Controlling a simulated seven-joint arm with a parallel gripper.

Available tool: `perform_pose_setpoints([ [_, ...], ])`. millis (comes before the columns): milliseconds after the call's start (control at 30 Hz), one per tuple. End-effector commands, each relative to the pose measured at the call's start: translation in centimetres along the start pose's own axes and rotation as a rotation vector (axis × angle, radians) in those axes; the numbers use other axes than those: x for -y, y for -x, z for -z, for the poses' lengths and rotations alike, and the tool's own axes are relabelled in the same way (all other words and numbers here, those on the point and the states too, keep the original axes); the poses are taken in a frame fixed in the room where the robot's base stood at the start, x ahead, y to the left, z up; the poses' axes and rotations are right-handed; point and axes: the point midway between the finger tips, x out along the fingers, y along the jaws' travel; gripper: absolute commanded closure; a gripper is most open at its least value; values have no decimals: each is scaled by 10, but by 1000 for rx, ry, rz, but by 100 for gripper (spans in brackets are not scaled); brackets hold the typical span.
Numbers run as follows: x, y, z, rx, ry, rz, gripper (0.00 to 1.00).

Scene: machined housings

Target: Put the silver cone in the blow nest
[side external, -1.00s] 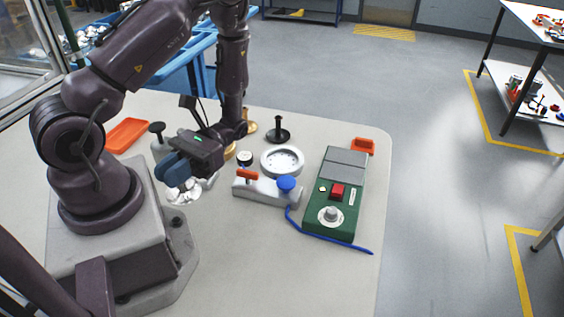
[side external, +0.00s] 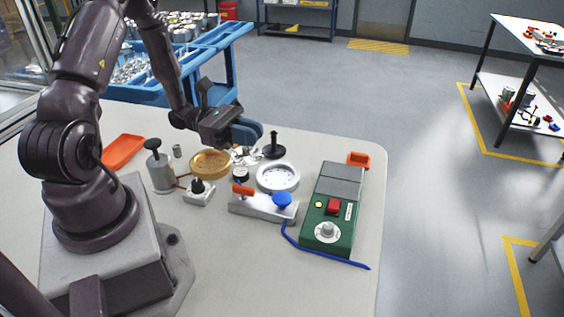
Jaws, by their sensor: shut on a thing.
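My gripper (side external: 249,135), with blue fingers, is over the back middle of the table in the side external view. It is shut on a shiny silver part (side external: 247,156), which I take to be the silver cone; its outline is small and partly hidden by the fingers. The pale round dish with small dark marks (side external: 278,178), which looks like the blow nest, sits on the table in front of and to the right of the gripper. Its inside looks empty.
A gold bowl (side external: 210,164) stands left of the gripper, a black post on a round base (side external: 274,150) right. In front are a grey fixture with blue button (side external: 264,206) and a green control box (side external: 333,215). A grey cylinder (side external: 160,172) and orange tray (side external: 123,151) lie left.

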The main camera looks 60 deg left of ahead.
Motion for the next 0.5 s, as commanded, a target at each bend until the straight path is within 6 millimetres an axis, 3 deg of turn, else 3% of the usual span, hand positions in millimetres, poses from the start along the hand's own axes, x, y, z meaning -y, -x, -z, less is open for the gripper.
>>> perform_pose_setpoints([
  [200,-49,-21,29,3,2,5,100],
  [333,-67,-28,54,1,2,5,100],
  [500,-81,-33,71,1,0,4,100],
])
